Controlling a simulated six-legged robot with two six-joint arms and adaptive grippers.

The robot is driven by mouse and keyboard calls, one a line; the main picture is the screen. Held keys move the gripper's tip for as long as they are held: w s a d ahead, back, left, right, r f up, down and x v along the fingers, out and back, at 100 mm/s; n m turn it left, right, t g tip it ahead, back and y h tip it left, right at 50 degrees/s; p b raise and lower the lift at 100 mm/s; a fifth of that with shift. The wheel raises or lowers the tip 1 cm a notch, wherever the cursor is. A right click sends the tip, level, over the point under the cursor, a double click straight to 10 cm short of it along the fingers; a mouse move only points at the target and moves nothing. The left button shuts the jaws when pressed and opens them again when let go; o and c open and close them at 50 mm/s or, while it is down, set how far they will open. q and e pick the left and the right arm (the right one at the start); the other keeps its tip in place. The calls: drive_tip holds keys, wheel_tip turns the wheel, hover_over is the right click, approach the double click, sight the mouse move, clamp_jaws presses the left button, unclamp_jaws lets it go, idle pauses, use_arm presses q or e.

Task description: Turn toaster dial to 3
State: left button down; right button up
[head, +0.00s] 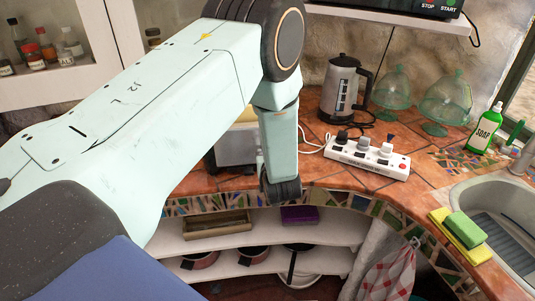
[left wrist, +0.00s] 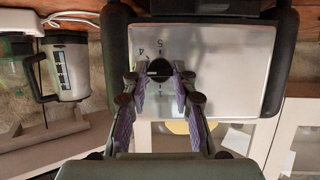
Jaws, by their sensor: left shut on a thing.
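The toaster (head: 236,150) stands on the tiled counter in the head view, largely hidden by my left arm. Its bare metal face (left wrist: 235,60) fills the upper middle of the left wrist view, which looks upside down. The dark round dial (left wrist: 159,68) sits on that face. My left gripper (left wrist: 160,74) is shut on the dial, one fingertip on each side. I cannot tell where the dial's pointer is. My right gripper is in neither view.
A kettle (head: 342,88), a white power strip (head: 368,158), green glass domes (head: 447,98) and a soap bottle (head: 486,128) stand to the right. The sink (head: 500,205) is at far right. Shelves (head: 262,235) with pans lie below the counter edge.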

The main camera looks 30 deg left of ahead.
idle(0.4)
use_arm(q)
drive_tip(key=c, duration=1.1)
unclamp_jaws()
drive_tip(key=shift+d, duration=0.1)
drive_tip(key=v, duration=0.7)
drive_tip(key=shift+s+d+r, duration=0.1)
drive_tip(key=shift+s, duration=0.05)
